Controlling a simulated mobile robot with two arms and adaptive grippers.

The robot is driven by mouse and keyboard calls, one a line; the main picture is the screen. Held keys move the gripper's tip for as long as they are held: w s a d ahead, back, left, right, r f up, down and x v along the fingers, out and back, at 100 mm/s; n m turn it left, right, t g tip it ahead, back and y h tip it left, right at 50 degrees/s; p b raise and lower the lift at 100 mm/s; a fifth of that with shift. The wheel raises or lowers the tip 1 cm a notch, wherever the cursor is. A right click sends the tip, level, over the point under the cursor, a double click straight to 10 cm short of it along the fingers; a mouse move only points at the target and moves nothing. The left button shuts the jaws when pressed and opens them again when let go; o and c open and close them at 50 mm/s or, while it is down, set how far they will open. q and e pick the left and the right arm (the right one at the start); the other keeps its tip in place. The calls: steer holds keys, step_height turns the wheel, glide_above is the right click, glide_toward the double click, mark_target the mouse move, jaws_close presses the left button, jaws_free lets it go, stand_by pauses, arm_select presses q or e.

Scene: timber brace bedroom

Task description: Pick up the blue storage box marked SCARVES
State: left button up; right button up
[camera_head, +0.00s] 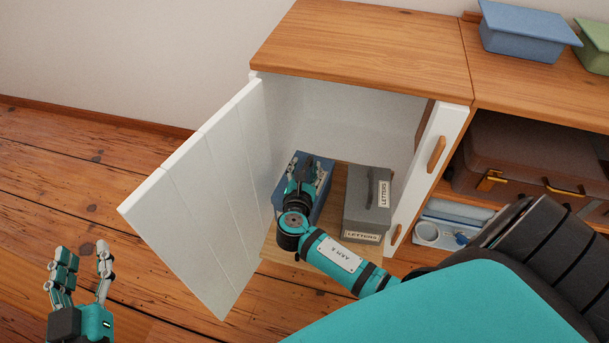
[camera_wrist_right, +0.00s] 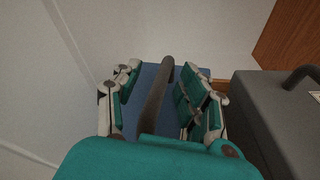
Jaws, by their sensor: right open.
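The blue storage box (camera_head: 322,165) stands inside the open cabinet, on its floor at the left. A pale label edge shows on it, but I cannot read the word because my arm covers much of the box. My right gripper (camera_head: 306,172) is over the box. In the right wrist view the fingers of my right gripper (camera_wrist_right: 162,98) are open on either side of the dark handle on top of the blue box (camera_wrist_right: 148,75); I cannot tell whether they touch it. My left gripper (camera_head: 84,265) is open and empty at the lower left, outside the cabinet.
A grey box marked LETTERS (camera_head: 365,215) stands close to the right of the blue box. The white cabinet door (camera_head: 195,195) is open to the left. A brown suitcase (camera_head: 520,160) lies on the neighbouring shelf; a blue lidded box (camera_head: 522,38) is on top.

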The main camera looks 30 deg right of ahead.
steer(key=shift+c, duration=0.2)
jaws_close()
steer(key=shift+r, duration=0.15)
steer(key=shift+r, duration=0.1)
stand_by(0.3)
